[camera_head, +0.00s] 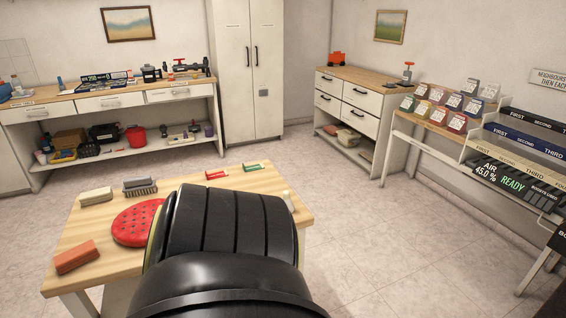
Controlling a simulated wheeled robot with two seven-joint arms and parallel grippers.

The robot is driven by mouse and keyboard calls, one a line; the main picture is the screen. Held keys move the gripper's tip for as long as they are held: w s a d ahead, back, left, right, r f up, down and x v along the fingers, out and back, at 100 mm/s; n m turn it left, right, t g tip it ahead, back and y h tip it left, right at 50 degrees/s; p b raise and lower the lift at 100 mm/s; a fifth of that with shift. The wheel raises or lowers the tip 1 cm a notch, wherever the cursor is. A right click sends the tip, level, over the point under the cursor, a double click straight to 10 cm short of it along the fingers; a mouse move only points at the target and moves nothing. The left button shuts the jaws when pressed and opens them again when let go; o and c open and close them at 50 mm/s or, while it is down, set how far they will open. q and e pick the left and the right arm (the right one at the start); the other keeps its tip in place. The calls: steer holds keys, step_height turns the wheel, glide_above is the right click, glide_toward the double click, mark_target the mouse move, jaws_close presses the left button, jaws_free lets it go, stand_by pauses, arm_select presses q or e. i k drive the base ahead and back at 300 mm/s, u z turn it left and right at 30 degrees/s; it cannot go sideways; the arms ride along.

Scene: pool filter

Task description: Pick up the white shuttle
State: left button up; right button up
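A small whitish object (288,198) stands at the right edge of the near wooden table (92,240), partly hidden behind a large black arm part of mine; I cannot tell for sure whether it is the white shuttle. A cream block (96,196) lies at the table's left side. Neither of my grippers shows. My black arm part fills the lower middle and hides much of the table's right half.
The near table also holds a red round cushion (136,222), an orange-brown block (76,257), a grey brush (140,187), a red-and-white piece (216,174) and a green-and-white piece (253,167). Workbench (130,98), drawers (362,102) and racks line the walls. Floor at right is clear.

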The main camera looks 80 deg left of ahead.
mark_target(285, 193)
steer(key=u, duration=3.25)
steer(key=i, duration=0.3)
